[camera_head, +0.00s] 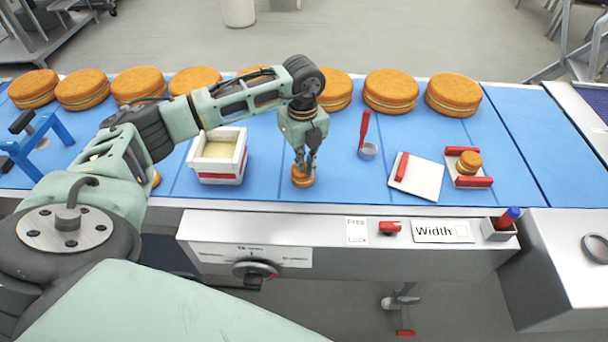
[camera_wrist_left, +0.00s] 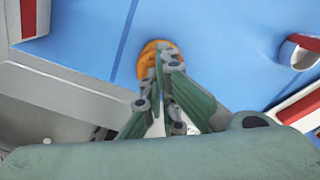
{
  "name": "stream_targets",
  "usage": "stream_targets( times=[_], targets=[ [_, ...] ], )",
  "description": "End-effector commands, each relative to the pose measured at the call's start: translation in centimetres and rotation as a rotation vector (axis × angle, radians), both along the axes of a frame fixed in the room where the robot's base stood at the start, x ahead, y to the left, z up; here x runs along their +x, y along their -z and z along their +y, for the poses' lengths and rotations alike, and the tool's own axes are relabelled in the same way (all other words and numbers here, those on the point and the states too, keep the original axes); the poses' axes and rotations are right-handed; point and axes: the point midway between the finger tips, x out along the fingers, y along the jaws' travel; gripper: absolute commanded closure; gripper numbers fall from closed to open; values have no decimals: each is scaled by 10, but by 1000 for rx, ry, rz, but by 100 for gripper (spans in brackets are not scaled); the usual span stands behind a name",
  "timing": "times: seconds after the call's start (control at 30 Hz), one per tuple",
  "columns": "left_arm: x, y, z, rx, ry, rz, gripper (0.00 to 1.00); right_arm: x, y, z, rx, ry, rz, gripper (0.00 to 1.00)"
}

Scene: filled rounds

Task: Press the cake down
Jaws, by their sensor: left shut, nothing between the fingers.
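A small round orange-brown cake (camera_head: 303,180) sits on the blue belt near its front edge. My left gripper (camera_head: 304,168) points straight down over it, fingers together and empty, with the tips at the cake's top. In the left wrist view the cake (camera_wrist_left: 150,58) shows partly behind the shut fingers (camera_wrist_left: 172,62). The tips look to be touching its top, but I cannot tell how hard. Another small filled cake (camera_head: 469,161) sits between red pads on a white holder (camera_head: 453,167) at the right. My right gripper is not in view.
Several large filled rounds (camera_head: 391,91) line the back of the belt (camera_head: 520,140). A cream-filled box (camera_head: 218,157) stands left of the gripper. A red-handled scoop (camera_head: 366,140) and a white board (camera_head: 416,177) with a red handle lie right. A blue frame (camera_head: 38,142) stands far left.

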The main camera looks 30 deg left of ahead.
Motion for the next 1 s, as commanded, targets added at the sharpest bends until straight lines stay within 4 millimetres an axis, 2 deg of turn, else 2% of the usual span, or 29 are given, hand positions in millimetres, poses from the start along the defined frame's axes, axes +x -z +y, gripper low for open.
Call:
stream_targets(
  times=[1.0],
  targets=[
    [1,-75,0,-1,0,-3,100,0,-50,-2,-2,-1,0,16]
  ],
)
